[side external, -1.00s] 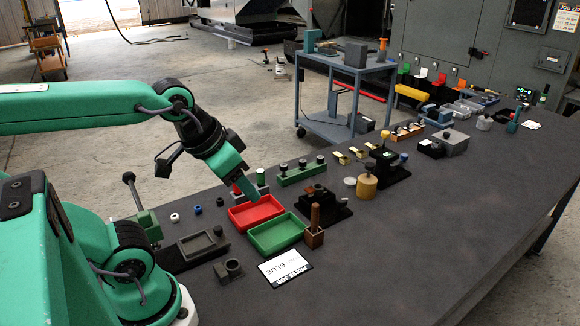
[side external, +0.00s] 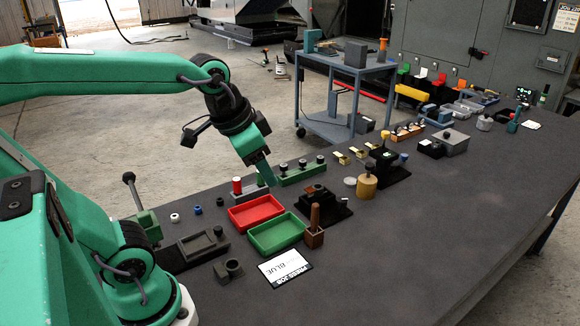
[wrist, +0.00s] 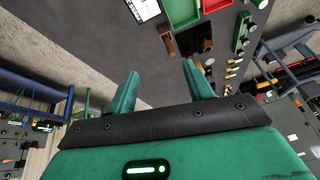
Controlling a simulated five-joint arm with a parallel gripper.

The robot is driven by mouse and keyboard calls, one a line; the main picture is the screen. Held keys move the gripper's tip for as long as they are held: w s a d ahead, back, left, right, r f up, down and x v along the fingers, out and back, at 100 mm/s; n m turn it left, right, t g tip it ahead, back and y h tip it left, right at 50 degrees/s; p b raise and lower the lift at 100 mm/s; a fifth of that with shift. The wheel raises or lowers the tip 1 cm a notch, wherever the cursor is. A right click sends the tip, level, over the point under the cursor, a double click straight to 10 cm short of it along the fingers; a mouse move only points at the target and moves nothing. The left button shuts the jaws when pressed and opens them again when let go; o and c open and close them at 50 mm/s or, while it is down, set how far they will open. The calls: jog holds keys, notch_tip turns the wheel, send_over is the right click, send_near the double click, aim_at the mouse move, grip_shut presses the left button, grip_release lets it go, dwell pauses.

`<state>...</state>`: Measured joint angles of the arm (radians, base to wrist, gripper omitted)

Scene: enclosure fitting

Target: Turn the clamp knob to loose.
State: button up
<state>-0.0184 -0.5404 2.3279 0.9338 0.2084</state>
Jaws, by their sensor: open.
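My gripper (side external: 267,176) is open and empty, tilted downward in the air by the red tray and the green knob bar. Its two fingers (wrist: 160,70) stand apart in the wrist view, with nothing between them. I cannot tell for sure which part is the clamp knob. A green bar with dark round knobs (side external: 301,172) lies just beyond the gripper; it also shows in the wrist view (wrist: 242,30). A black fixture with a brown block (side external: 318,197) sits right of the gripper. Another black fixture (side external: 387,164) with a small knob on top stands farther right.
A red tray (side external: 232,218) and green tray (side external: 251,243) lie below the gripper. A wooden-handled stamp (side external: 314,234), a brass cylinder (side external: 367,186) and a red post (side external: 237,185) stand nearby. A white card (side external: 285,268) lies in front. The bench's right front is clear.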

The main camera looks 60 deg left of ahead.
jog(key=w+a+m+g, duration=0.1)
jog(key=w+m, duration=0.2)
jog(key=w, duration=0.5)
jog(key=m+g, duration=0.4)
jog(key=m, duration=0.6)
send_over(342, 199)
notch_tip(342, 199, down, 15)
jog(key=shift+f, duration=0.15)
jog(key=shift+f, duration=0.1)
jog(key=shift+f, duration=3.8)
jog(key=c, duration=1)
